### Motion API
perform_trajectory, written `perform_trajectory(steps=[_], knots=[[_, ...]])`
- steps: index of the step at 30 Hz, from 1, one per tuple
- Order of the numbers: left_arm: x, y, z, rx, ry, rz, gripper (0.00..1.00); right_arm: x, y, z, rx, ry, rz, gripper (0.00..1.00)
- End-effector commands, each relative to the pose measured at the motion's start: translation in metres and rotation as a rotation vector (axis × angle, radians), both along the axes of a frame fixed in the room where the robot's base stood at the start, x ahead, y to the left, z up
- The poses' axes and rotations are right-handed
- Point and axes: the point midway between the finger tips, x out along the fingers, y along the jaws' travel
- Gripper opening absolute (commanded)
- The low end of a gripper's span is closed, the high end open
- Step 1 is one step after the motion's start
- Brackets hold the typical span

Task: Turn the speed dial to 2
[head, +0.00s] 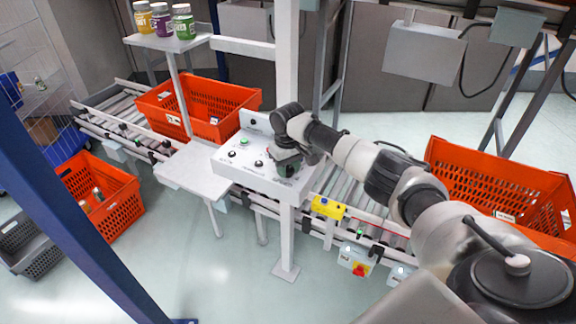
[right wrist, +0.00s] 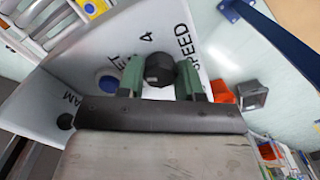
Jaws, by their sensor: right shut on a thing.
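The control panel (head: 238,168) is a white box on the conveyor frame, with a green button (head: 243,141) and small black knobs (head: 258,163) on it. In the right wrist view the black speed dial (right wrist: 159,70) sits beside the word "SPEED", with a "4" printed near it. My right gripper (head: 287,168) is at the right end of the panel in the head view. In the right wrist view its two green fingers (right wrist: 160,78) are shut on the dial, one on each side. Most of the dial's scale is hidden. My left gripper is not in view.
An orange tote (head: 200,125) stands on the conveyor at the left, and another (head: 495,215) at the right. A third tote (head: 125,205) is on the floor. A yellow box (head: 328,208) is on the conveyor's rail.

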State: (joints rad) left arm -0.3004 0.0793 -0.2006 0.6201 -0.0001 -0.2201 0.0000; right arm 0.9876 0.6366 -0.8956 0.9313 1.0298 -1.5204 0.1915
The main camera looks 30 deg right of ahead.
Motion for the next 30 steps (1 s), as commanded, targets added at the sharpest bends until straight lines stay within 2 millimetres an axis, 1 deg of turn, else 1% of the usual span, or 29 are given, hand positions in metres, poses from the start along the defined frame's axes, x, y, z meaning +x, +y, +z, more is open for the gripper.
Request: perform_trajectory(steps=[3, 12, 21, 30], knots=[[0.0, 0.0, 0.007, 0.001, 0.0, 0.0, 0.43, 0.0, 0.0, 0.002, 0.002, 0.001, 0.092, 0.12], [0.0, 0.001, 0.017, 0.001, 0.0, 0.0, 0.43, 0.0, 0.0, 0.002, 0.002, 0.0, 0.375, 0.12], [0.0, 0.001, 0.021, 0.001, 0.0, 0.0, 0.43, 0.0, 0.0, 0.001, 0.001, -0.001, 0.639, 0.12], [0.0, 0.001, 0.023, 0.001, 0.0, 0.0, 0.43, 0.0, 0.0, 0.001, 0.001, -0.001, 0.821, 0.12]])
